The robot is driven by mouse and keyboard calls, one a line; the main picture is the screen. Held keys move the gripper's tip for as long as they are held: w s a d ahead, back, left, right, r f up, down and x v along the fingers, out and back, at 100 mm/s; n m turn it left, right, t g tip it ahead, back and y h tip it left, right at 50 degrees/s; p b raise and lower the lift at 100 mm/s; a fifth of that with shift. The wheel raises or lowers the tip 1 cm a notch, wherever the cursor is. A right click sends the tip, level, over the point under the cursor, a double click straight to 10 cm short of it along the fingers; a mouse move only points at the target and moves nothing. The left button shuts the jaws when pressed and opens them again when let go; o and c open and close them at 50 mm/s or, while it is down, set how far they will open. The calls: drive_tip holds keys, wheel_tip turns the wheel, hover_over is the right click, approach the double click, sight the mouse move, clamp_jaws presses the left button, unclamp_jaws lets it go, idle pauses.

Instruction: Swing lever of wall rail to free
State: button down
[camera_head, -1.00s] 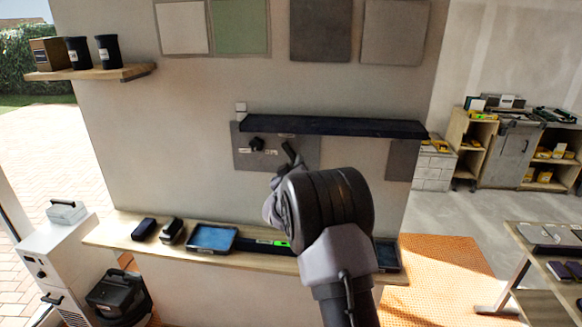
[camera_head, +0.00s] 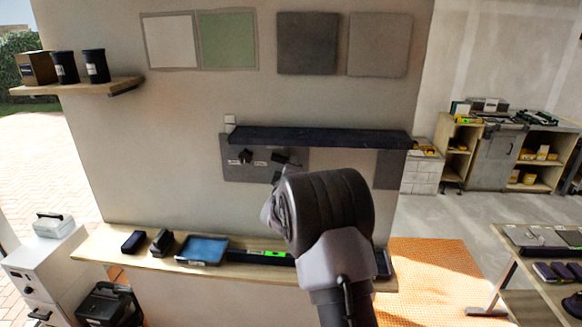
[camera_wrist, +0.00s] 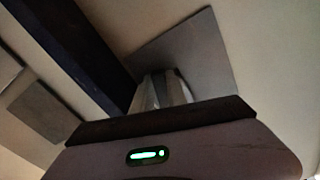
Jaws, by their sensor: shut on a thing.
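The wall rail (camera_head: 320,138) is a long dark bar fixed level across the wall. Just below it is a grey plate (camera_head: 233,172) with a black knob (camera_head: 244,157) at its left and a black lever (camera_head: 283,157) to the right. Small pale labels sit by both, too small to read. My gripper (camera_wrist: 160,92) is shut at the lever, in front of the plate; my wrist hides most of it in the head view. In the wrist view the grey plate (camera_wrist: 195,50) and dark rail (camera_wrist: 75,45) show beyond the fingers, and the grip itself is hidden.
A wooden shelf (camera_head: 215,268) below holds a blue-screened tablet (camera_head: 202,250), dark cases and a green-lit level (camera_head: 275,253). Tile samples (camera_head: 307,43) hang above. A small shelf (camera_head: 75,88) with black cups is at upper left. The wall around the plate is clear.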

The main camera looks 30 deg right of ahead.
drive_tip(key=shift+r, duration=0.1)
idle(0.4)
drive_tip(key=c, duration=1.3)
unclamp_jaws()
drive_tip(key=b+v, duration=0.2)
drive_tip(key=v, duration=1.5)
drive_tip(key=shift+s+a, duration=0.15)
drive_tip(key=shift+a, duration=0.05)
